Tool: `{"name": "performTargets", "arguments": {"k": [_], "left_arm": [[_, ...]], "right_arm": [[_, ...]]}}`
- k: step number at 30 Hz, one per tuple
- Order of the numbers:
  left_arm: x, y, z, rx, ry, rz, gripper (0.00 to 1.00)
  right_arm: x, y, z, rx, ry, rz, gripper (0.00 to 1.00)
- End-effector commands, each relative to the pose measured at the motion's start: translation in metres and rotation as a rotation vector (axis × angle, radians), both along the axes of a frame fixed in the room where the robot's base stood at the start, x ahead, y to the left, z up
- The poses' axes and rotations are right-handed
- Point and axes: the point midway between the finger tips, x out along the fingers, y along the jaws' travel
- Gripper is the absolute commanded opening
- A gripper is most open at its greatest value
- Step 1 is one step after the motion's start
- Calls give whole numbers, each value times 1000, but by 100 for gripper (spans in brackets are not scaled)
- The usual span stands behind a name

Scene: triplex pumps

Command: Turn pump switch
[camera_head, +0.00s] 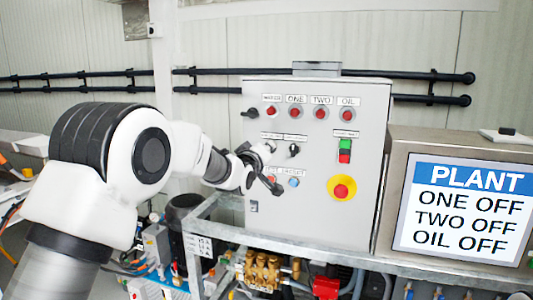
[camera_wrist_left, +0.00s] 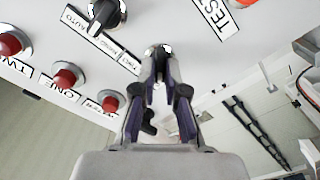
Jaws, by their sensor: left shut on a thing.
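The grey control box (camera_head: 370,160) stands on a metal frame in the head view. My left gripper (camera_head: 264,152) reaches in from the left to its front, at the left switch of the middle row. In the left wrist view the two fingers (camera_wrist_left: 160,56) are shut on a rotary switch knob (camera_wrist_left: 159,48), which they partly hide. A second black switch with a silver ring (camera_head: 294,150) is free to its right; it also shows in the left wrist view (camera_wrist_left: 106,14), beside an AUTO label. My right gripper is not in view.
Red lamps (camera_head: 295,113) line the box's top. A green and red button (camera_head: 345,150) and a red emergency stop on yellow (camera_head: 341,188) are at right. The screen (camera_head: 466,212) reads PLANT, ONE OFF, TWO OFF, OIL OFF. Brass pump parts (camera_head: 263,269) sit below.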

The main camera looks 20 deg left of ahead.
Motion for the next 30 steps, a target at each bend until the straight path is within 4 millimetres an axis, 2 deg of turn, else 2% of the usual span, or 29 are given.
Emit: {"name": "performTargets", "arguments": {"k": [16,17,18,19,27,30], "left_arm": [[0,0,0,-31,2,0,0],[0,0,0,-31,2,0,18],[0,0,0,-31,2,0,32],[0,0,0,-31,2,0,36],[0,0,0,-30,1,0,36],[-6,0,1,-30,1,0,36]], "right_arm": [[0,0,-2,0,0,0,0],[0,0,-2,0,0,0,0],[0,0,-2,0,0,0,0],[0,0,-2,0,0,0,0],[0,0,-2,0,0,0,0],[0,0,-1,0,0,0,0]]}}
